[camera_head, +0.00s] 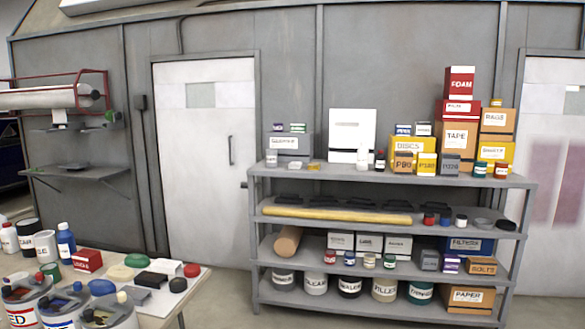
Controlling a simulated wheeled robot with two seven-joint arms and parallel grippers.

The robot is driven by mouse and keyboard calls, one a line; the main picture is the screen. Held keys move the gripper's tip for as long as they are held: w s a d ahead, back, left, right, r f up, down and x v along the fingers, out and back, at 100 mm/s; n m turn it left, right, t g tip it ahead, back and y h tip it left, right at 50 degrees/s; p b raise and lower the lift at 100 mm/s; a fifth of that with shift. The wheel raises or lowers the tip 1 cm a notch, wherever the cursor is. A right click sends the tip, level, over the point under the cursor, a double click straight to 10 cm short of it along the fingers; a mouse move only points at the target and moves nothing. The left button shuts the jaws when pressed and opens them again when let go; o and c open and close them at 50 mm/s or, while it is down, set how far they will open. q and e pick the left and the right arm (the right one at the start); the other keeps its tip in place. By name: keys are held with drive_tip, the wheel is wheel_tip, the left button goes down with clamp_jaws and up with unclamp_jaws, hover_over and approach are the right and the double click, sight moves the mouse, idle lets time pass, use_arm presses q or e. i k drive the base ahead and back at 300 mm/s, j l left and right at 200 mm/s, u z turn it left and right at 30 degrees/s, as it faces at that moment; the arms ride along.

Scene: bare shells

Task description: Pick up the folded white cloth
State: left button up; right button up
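I cannot make out the folded white cloth for certain. A small white block-like item (165,267) lies on the table (160,312) at the lower left, behind a black item (151,279). A flat pale item (134,294) lies nearer on the same table. Either is too small to identify. Neither of my grippers is in view.
Tins, bottles, a red box (86,260) and a green item (118,272) crowd the table. A grey shelf unit (395,177) full of boxes, jars and a yellow roll (335,217) stands against the wall. Floor shows between table and shelves. A white door (208,150) is behind.

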sight(294, 166)
drive_tip(key=u, duration=4.65)
drive_tip(key=z, duration=4.2)
drive_tip(key=i+l+u, duration=0.15)
drive_tip(key=i+l, duration=0.4)
drive_tip(key=i, duration=0.15)
